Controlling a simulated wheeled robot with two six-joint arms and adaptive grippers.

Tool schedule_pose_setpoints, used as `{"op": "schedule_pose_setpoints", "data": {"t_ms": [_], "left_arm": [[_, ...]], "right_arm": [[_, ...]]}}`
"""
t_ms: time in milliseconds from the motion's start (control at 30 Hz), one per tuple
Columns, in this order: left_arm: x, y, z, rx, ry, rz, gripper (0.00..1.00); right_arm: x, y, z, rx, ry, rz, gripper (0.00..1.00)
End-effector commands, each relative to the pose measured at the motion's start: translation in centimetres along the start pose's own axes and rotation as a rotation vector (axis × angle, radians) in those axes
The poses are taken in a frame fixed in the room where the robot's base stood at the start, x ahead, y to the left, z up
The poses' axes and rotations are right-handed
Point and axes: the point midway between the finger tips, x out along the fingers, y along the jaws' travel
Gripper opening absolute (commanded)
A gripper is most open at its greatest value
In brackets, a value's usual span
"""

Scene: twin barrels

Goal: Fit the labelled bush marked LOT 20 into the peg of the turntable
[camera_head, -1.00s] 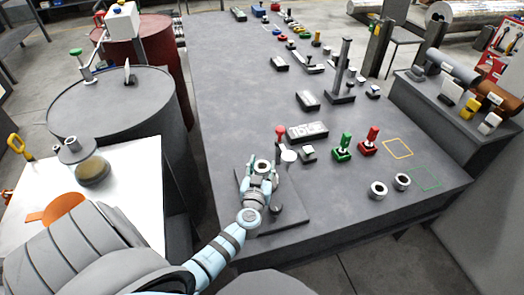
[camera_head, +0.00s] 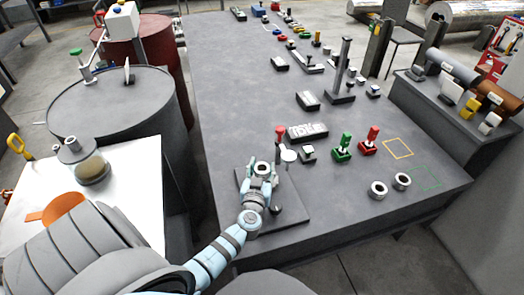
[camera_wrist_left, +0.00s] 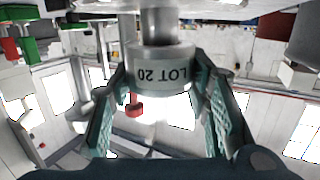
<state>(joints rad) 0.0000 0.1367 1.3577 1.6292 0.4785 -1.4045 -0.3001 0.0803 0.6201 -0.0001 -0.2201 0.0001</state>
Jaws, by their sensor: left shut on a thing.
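My left gripper (camera_head: 262,176) is shut on the bush marked LOT 20 (camera_wrist_left: 160,74), a pale grey ring whose label reads upside down in the left wrist view. The bush (camera_head: 262,168) shows from above in the head view, over a dark plate (camera_head: 290,216) at the table's near edge. In the wrist view a grey metal cylinder (camera_wrist_left: 158,26), possibly the turntable's peg, lines up with the bush at its upper side. I cannot tell whether the bush is around it or only against it. The turntable is mostly hidden by the gripper. My right gripper is not in view.
A red-topped post (camera_head: 280,134) and a white disc (camera_head: 288,156) stand close behind the gripper. Two loose rings, one left (camera_head: 378,189) and one right (camera_head: 402,181), lie on the table. Green (camera_head: 342,148) and red (camera_head: 369,142) knobbed blocks stand behind. The table's middle left is clear.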

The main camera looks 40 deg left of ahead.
Motion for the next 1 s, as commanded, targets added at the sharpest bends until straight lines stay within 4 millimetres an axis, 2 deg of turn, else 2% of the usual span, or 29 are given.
{"op": "schedule_pose_setpoints", "data": {"t_ms": [133, 167, 300, 567, 667, 767, 1000], "left_arm": [[0.1, 0.0, 0.4, 0.000, 0.001, 0.000, 0.02], [0.1, 0.0, 0.3, 0.000, 0.002, 0.000, 0.48], [0.1, 0.0, 0.3, 0.000, 0.001, 0.000, 0.67], [0.0, 0.0, 0.4, 0.000, -0.001, 0.000, 0.67], [-0.7, 0.0, 0.4, -0.001, -0.001, 0.001, 0.67], [-2.6, 0.0, 0.5, -0.001, -0.002, 0.001, 0.67], [-9.2, 0.0, 0.4, -0.001, -0.003, -0.001, 0.67]], "right_arm": [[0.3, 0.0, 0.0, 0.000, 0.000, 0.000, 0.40], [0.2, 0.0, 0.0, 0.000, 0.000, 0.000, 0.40], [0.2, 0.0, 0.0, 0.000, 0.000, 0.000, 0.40], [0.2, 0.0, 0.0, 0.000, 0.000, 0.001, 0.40], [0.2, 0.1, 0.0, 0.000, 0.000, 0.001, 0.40], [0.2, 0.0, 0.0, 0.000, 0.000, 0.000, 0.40], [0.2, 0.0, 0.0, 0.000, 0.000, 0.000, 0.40]]}}
